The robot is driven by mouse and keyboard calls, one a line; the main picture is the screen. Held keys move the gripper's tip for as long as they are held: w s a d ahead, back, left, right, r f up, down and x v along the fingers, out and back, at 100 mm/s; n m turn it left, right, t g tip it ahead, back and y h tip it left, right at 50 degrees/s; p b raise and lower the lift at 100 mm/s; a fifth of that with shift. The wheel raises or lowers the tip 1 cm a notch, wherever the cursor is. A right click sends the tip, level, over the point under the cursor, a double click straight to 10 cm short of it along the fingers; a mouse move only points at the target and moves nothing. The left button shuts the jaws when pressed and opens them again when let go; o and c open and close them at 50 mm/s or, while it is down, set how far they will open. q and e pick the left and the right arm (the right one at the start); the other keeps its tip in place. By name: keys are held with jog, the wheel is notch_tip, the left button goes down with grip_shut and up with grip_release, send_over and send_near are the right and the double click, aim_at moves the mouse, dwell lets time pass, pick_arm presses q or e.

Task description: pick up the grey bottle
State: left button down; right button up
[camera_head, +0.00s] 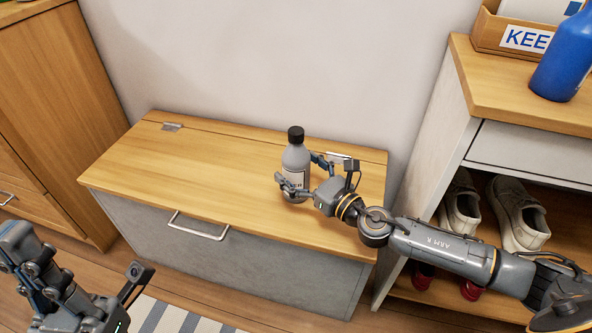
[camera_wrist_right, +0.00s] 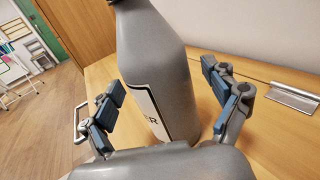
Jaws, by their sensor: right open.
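The grey bottle (camera_head: 296,160) has a black cap and a pale label, and stands upright on the wooden top of the chest. My right gripper (camera_head: 294,175) reaches in from the right with its fingers on both sides of the bottle. In the right wrist view the bottle (camera_wrist_right: 158,75) fills the middle, between the open fingers of the right gripper (camera_wrist_right: 165,100). Gaps show beside the fingers, so it is not gripped. My left gripper (camera_head: 20,265) is at the lower left, far from the bottle; its fingertips are not clear.
The chest (camera_head: 180,175) has a wide bare wooden top left of the bottle. A shelf unit (camera_head: 520,100) on the right holds a blue bottle (camera_head: 566,60), a labelled wooden box (camera_head: 487,32) and shoes (camera_head: 518,212) below. A wooden cabinet (camera_head: 55,100) stands at the left.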

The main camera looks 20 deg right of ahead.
jog(key=shift+w+a, duration=0.25)
jog(key=shift+w, duration=0.15)
jog(key=c, duration=1.4)
jog(key=shift+r, duration=0.1)
jog(key=shift+c, duration=1.1)
jog(key=shift+r, duration=0.1)
